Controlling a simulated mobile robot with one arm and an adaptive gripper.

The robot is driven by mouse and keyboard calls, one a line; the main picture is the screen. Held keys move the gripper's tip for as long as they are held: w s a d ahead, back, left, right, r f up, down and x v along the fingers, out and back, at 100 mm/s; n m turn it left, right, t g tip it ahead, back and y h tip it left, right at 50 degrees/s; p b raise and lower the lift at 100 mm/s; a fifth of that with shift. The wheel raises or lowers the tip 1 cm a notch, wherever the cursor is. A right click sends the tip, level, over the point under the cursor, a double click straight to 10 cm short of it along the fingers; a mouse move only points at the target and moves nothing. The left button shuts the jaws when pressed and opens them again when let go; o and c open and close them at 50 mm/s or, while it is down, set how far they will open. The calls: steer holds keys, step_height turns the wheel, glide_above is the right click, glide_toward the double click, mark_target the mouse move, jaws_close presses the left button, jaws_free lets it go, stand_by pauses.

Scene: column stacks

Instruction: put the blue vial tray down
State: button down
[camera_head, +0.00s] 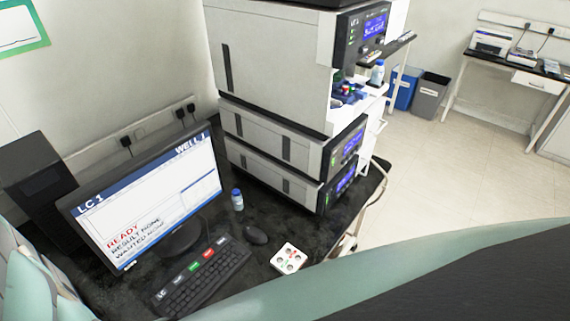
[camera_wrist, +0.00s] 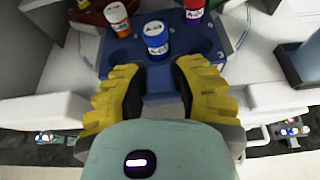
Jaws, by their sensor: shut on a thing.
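The blue vial tray (camera_wrist: 208,42) is at the top middle of the wrist view. It holds an orange vial with a white cap (camera_wrist: 117,17), a blue vial (camera_wrist: 156,38) and a red vial (camera_wrist: 194,8); some round wells are empty. My gripper (camera_wrist: 160,82) has its yellow-backed fingers shut on the tray's near tab. The tray looks level over white surfaces; I cannot tell whether it touches what is under it. In the head view, small blue, red and green items (camera_head: 346,91) show at the instrument stack's open side; my gripper is not clear there.
A stack of white instruments (camera_head: 290,150) stands on the black bench (camera_head: 215,285). Another blue-capped bottle (camera_head: 377,73) stands beside the stack.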

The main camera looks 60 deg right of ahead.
steer(key=shift+f, duration=0.15)
steer(key=c, duration=0.7)
jaws_free()
steer(key=shift+c, duration=0.2)
steer(key=shift+r, duration=0.25)
steer(key=b+v, duration=0.4)
steer(key=v, duration=0.8)
steer(key=shift+b, duration=0.4)
steer(key=shift+f, duration=0.1)
